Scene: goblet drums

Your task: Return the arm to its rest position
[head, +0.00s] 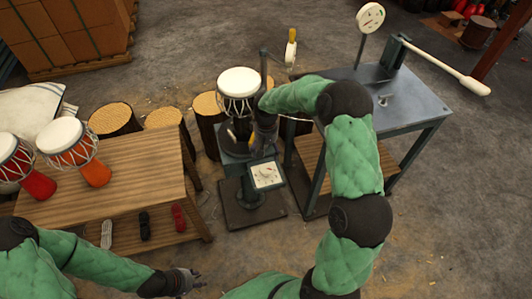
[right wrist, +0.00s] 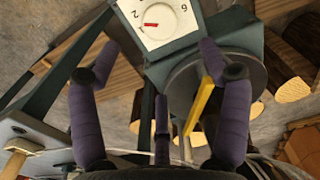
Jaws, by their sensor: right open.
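My right arm reaches up from the bottom of the head view, and its dark gripper (head: 262,135) is at the scale-like stand (head: 255,210), just below a white-topped drum (head: 238,82). In the right wrist view my right gripper (right wrist: 158,58) is open, its purple fingers spread with no object held between them. A dial (right wrist: 158,22) with a red pointer and a yellow bar (right wrist: 200,105) lie beyond the fingers. My left gripper (head: 186,281) is low in the head view, in front of the wooden table; its jaws are too small to judge.
Two red and orange drums (head: 68,143) stand on the wooden table (head: 125,180). Log stools (head: 113,120) stand behind it. A grey metal table (head: 395,100) with a long-handled lever (head: 445,65) is at right.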

